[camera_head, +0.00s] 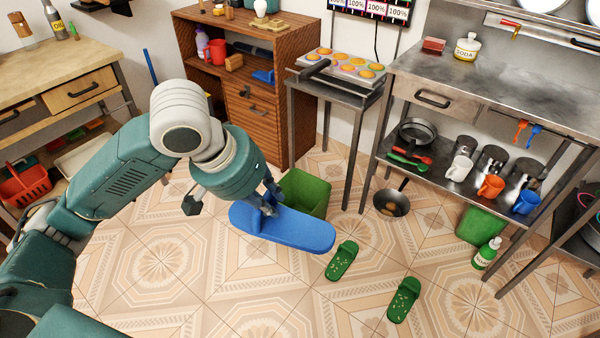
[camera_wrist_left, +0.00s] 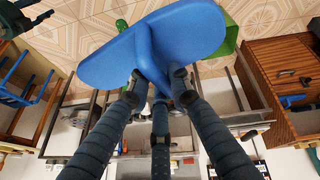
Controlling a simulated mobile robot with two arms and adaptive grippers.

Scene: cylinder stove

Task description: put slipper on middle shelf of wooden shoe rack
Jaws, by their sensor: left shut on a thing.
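My left gripper (camera_head: 268,203) is shut on a blue slipper (camera_head: 300,232) and holds it above the tiled floor. In the left wrist view the slipper (camera_wrist_left: 195,32) spans the top, with the gripper's fingers (camera_wrist_left: 158,85) closed on its strap. Two green slippers lie on the floor, one (camera_head: 342,260) just right of the blue slipper and the other (camera_head: 404,300) further right. I cannot make out a wooden shoe rack with certainty. My right gripper does not show.
A green bin (camera_head: 306,190) stands behind the held slipper. A wooden cabinet (camera_head: 262,125) stands at the back. The front floor is mostly clear.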

